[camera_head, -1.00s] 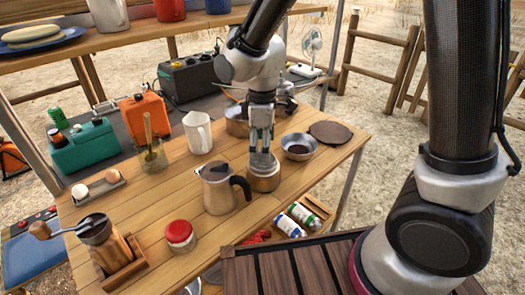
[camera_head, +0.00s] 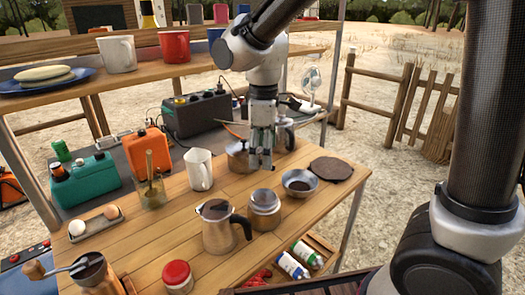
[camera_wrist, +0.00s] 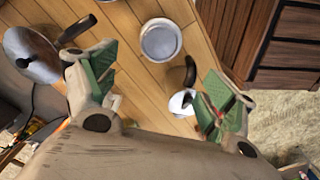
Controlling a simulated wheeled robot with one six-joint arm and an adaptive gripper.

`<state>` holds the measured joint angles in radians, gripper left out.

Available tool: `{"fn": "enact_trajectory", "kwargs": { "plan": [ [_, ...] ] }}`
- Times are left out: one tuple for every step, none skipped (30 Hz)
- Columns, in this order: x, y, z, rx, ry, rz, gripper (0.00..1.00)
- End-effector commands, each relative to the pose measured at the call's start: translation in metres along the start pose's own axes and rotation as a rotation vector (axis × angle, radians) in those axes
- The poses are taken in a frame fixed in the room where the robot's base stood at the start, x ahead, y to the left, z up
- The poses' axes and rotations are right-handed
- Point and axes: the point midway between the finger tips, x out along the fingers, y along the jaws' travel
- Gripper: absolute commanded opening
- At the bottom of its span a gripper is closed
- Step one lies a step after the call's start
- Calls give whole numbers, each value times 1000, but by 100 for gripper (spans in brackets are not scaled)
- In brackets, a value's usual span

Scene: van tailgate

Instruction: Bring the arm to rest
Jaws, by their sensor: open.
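My gripper (camera_head: 261,160) hangs fingers-down above the wooden table (camera_head: 150,235) in the head view, open and empty. A small round metal canister (camera_head: 265,210) stands on the table just below it in the picture, clear of the fingers. In the wrist view my two green-padded fingers (camera_wrist: 158,90) are spread wide with nothing between them. A round metal vessel (camera_wrist: 160,40) lies beyond them there. My arm reaches down from the top of the head view.
A moka pot (camera_head: 219,228) stands left of the canister, a metal bowl (camera_head: 299,182) right of it. A shelf with mugs (camera_head: 173,45) runs behind. Pots stand behind the gripper.

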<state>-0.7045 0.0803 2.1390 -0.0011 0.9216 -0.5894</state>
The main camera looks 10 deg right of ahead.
Motion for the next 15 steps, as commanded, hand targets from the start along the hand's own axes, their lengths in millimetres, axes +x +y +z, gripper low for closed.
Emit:
{"fn": "enact_trajectory", "kwargs": {
  "plan": [
    [0,0,0,6,0,0,84],
    [0,0,0,15,0,0,84],
    [0,0,0,38,-1,-1,84],
    [0,0,0,61,-2,-1,84],
    [1,-1,2,91,-6,-4,84],
    [6,-6,8,142,-23,-13,84],
    [11,-11,16,186,-40,-22,84],
    [10,-16,26,238,-46,-24,84],
    [4,-20,41,310,-41,-21,84],
    [0,-20,53,361,-35,-18,84],
    [-4,-21,64,409,-29,-14,84],
    [-9,-22,80,472,-18,-10,84],
    [-14,-22,92,519,-8,-5,84],
    [-17,-23,104,565,2,0,84],
    [-23,-24,120,628,19,7,84]
  ]
}}
